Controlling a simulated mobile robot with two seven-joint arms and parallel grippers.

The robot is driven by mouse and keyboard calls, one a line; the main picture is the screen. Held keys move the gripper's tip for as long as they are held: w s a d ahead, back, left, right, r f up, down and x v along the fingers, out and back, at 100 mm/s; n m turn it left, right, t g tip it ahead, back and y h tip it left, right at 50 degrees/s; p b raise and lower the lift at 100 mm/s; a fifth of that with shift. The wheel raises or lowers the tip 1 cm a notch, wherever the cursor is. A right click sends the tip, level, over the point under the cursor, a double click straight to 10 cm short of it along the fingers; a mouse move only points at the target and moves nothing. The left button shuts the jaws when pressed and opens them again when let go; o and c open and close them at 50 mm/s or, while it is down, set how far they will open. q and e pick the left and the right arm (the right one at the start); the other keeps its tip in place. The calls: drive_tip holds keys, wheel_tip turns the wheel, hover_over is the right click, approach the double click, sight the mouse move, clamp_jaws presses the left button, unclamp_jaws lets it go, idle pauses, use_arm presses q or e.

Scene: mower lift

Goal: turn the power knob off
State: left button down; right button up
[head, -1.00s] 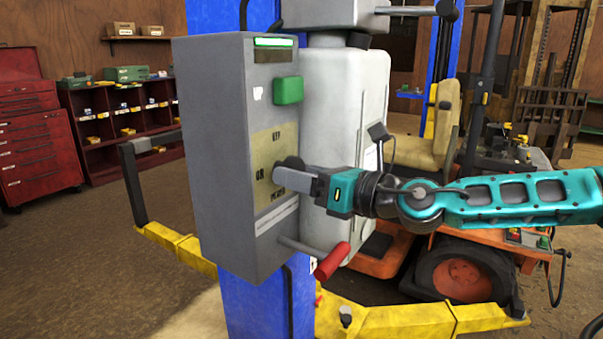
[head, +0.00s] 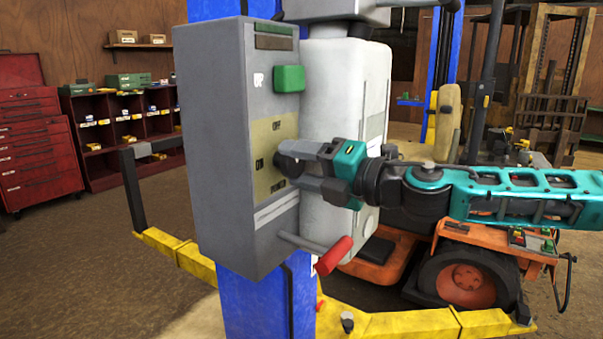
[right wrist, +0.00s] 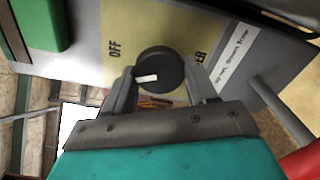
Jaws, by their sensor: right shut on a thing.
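The black power knob (head: 284,161) is on the tan label plate (head: 270,140) of the grey control box (head: 215,140). My right gripper (head: 292,165) is shut on the knob, its fingers partly hiding it in the head view. In the right wrist view the knob (right wrist: 165,64) lies between the two fingertips (right wrist: 163,82). Its white pointer mark (right wrist: 148,78) points left in that view, on the side of the "OFF" label (right wrist: 115,49). The strip window (head: 274,36) at the box top is dark. My left gripper is not in view.
A green button (head: 288,79) sits above the label plate. A lever with a red handle (head: 333,256) sticks out below my right gripper. The blue lift column (head: 250,305) and yellow lift arms (head: 410,323) are under the box.

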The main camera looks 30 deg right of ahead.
drive_tip(key=shift+m, duration=0.8)
drive_tip(key=shift+r+m+b, duration=0.1)
drive_tip(key=shift+m+b, duration=0.4)
drive_tip(key=shift+m, duration=0.5)
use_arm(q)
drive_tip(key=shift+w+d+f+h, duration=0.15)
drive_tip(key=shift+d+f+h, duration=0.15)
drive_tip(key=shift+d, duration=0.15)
use_arm(e)
drive_tip(key=shift+m, duration=0.5)
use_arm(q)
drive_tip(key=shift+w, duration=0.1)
use_arm(e)
drive_tip(key=o, duration=1)
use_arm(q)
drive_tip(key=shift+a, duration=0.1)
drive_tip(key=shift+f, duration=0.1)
